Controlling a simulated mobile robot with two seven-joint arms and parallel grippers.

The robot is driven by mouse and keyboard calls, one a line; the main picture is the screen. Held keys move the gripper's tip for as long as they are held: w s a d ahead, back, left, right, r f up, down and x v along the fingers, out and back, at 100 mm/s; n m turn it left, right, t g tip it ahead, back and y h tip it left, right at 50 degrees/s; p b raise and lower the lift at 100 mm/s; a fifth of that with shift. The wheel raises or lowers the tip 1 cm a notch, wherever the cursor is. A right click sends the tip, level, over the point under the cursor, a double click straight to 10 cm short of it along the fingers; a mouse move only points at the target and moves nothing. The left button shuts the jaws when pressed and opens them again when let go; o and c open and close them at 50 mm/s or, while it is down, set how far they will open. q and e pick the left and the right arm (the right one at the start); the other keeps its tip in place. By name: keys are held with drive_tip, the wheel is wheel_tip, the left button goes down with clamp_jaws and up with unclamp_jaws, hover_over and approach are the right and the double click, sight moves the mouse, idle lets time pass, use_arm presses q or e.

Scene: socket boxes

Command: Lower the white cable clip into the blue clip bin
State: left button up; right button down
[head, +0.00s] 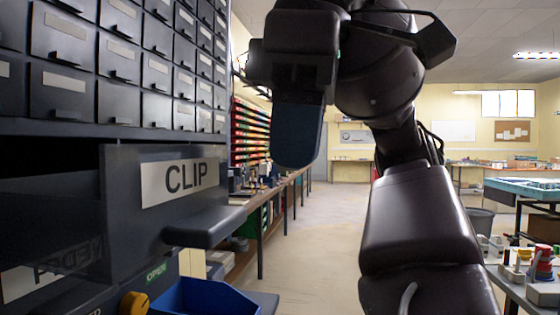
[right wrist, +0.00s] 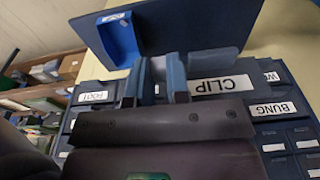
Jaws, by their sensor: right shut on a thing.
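My right gripper (head: 297,150) comes in from the upper right and points down in front of the cabinet, to the right of the CLIP label. In the right wrist view its two blue-grey fingers (right wrist: 158,85) are shut on a small pale piece (right wrist: 158,69), which I take as the white cable clip; the fingers mostly hide it. In the head view the clip cannot be made out. The blue clip bin (head: 205,297) is low at the bottom edge, below and left of the gripper. It also shows in the right wrist view (right wrist: 118,38), beyond the fingers and apart from them.
A dark drawer front (head: 125,205) labelled CLIP juts out with a thick handle (head: 207,228) between gripper and bin height. A dark panel (right wrist: 195,28) lies beside the bin. The cabinet drawers (head: 120,60) fill the left. The floor aisle (head: 310,230) is open.

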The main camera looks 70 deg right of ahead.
drive_tip(key=w+f+b, duration=0.1)
drive_tip(key=b, duration=0.1)
use_arm(q)
drive_tip(key=shift+w+f+t+b, duration=0.1)
drive_tip(key=shift+w+t+b, duration=0.6)
drive_tip(key=shift+b, duration=1.45)
drive_tip(key=shift+w+f+t+b, duration=0.1)
drive_tip(key=shift+w+t+b, duration=0.2)
drive_tip(key=shift+t+b, duration=1.3)
use_arm(e)
drive_tip(key=b, duration=0.1)
hover_over(230, 289)
drive_tip(key=s+a, duration=0.2)
wheel_tip(230, 289, down, 18)
drive_tip(key=shift+w+a, duration=0.15)
drive_tip(key=shift+w, duration=0.1)
use_arm(q)
drive_tip(key=shift+g, duration=0.6)
use_arm(e)
drive_tip(key=shift+f, duration=0.2)
drive_tip(key=shift+f, duration=2.9)
